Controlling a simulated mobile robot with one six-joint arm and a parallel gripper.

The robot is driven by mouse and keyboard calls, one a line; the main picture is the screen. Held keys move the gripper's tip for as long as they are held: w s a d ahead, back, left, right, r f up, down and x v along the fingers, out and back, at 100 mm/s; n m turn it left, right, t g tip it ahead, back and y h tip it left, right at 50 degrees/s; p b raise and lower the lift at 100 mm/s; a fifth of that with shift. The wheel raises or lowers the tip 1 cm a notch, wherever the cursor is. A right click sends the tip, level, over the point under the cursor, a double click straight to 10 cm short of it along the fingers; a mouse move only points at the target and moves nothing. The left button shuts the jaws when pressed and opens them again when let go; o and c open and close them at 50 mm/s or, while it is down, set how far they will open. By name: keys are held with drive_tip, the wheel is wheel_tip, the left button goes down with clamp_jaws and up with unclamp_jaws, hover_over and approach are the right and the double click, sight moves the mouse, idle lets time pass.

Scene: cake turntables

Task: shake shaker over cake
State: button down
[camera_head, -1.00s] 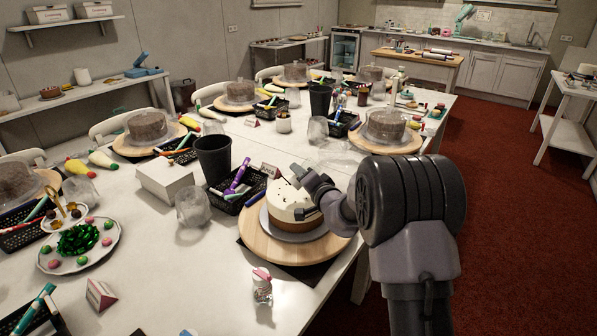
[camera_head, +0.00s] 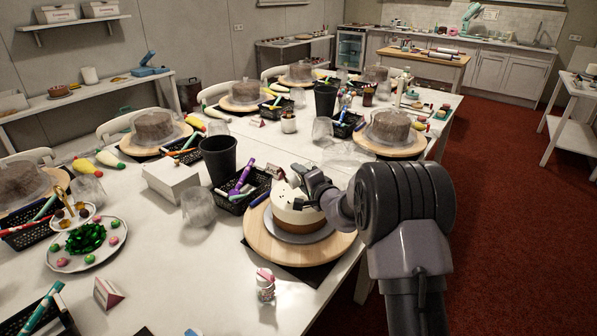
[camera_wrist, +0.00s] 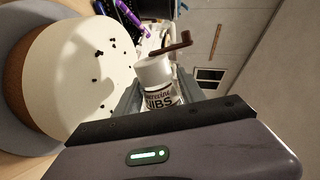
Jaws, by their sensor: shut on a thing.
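The white-topped cake (camera_head: 296,222) with a brown lower band sits on a wooden turntable (camera_head: 262,240). In the wrist view the cake top (camera_wrist: 75,90) bears several scattered dark bits. My gripper (camera_head: 312,185) is over the right side of the cake in the head view. In the wrist view my gripper (camera_wrist: 160,98) is shut on the shaker (camera_wrist: 155,74), a small jar with a white cap, a label reading "NIBS" and a brown crank. The shaker is tilted and beside the cake top in that view. Its lower end is hidden by my gripper.
A small pink-capped bottle (camera_head: 265,286) stands at the table's front edge. A black basket of pens (camera_head: 240,188), a black cup (camera_head: 219,160) and a white box (camera_head: 171,180) stand left of the cake. Other covered cakes stand farther back.

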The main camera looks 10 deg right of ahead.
drive_tip(key=w, duration=0.6)
drive_tip(key=shift+d+f, duration=0.1)
drive_tip(key=shift+f, duration=0.05)
drive_tip(key=shift+s+n+b, duration=0.1)
drive_tip(key=shift+n+b, duration=0.4)
drive_tip(key=shift+b, duration=0.7)
drive_tip(key=shift+r, duration=0.2)
